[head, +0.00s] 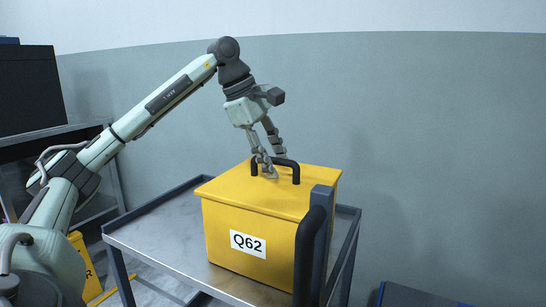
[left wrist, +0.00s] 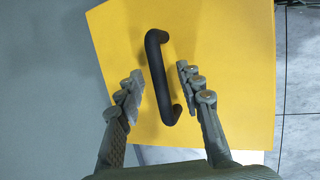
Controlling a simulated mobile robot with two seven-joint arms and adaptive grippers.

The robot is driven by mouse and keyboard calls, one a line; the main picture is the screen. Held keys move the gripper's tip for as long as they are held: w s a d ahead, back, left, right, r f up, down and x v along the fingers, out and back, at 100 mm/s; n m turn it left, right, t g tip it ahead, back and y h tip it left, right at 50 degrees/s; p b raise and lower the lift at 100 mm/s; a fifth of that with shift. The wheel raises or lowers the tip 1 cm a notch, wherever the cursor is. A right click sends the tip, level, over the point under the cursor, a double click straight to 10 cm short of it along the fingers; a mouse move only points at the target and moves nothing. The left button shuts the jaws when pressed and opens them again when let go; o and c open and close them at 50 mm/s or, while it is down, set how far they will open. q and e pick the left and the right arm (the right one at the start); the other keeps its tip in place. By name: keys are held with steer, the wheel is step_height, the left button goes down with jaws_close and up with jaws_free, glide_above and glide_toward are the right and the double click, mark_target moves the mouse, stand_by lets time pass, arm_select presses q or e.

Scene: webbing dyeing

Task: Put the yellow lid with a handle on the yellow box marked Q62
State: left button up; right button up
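The yellow box marked Q62 (head: 247,253) stands on a grey cart, its white Q62 label facing me. The yellow lid (head: 308,193) rests on top of the box and appears to cover it. Its black handle (head: 289,164) stands up from the middle. My left gripper (head: 270,168) is at the handle from above. In the left wrist view, the left gripper (left wrist: 158,85) is open, with one finger on each side of the lid's handle (left wrist: 157,70); gaps show between fingers and handle. My right gripper is not in view.
The grey cart (head: 160,243) has a raised rim and bare top to the left of the box. A black push handle (head: 309,255) rises at its front right. A dark cabinet (head: 30,90) stands at the left. A blue-edged dark object (head: 410,296) is low at the right.

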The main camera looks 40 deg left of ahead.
arm_select(q)
steer(key=v, duration=1.2)
